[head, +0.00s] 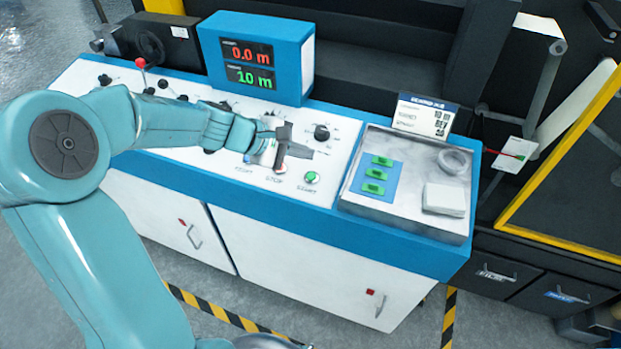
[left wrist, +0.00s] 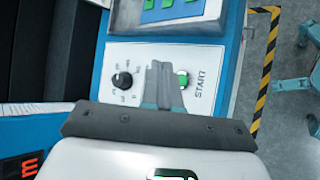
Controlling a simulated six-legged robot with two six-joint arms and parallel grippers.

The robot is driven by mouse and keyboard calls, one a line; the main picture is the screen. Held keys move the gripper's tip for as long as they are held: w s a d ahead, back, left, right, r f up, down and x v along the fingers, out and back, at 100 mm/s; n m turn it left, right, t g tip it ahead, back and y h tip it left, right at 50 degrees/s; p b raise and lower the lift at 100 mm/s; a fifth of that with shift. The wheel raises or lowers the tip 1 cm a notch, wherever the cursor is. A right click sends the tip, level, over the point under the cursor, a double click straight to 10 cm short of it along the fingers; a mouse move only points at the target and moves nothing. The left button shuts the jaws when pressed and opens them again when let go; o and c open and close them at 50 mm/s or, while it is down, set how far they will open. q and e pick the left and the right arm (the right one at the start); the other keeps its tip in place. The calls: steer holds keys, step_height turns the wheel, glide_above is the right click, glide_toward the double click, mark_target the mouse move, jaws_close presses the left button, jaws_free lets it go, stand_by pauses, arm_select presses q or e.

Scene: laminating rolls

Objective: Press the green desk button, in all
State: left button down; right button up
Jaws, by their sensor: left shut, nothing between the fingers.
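The green button (head: 312,178) is marked START and sits on the white panel of the blue-edged desk (head: 330,165), right of the STOP label. In the left wrist view the green button (left wrist: 183,78) shows just right of the fingertips, partly covered by them. My left gripper (head: 312,153) is shut and empty, above the panel, up and left of the button in the head view. It also shows in the left wrist view (left wrist: 158,68). I cannot tell the gap between fingertips and panel. My right gripper is not in view.
A display (head: 255,62) reading 0.0 m and 10 m stands behind the panel. A black knob (head: 322,132) is near the gripper. A grey tray (head: 420,180) with green pieces, a roll and a white block lies to the right, with a sign (head: 425,116) behind it.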

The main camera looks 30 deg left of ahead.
mark_target(311, 177)
arm_select(q)
steer(key=f+b, duration=0.2)
steer(key=w+f+b, duration=0.1)
steer(key=f+b, duration=0.1)
steer(key=f, duration=0.1)
steer(key=shift+w+f, duration=0.2)
steer(key=shift+f, duration=0.15)
steer(key=shift+f+b, duration=0.3)
steer(key=shift+f, duration=0.05)
steer(key=shift+w, duration=0.15)
steer(key=shift+r, duration=0.1)
stand_by(1.1)
steer(key=shift+f+b, duration=0.45)
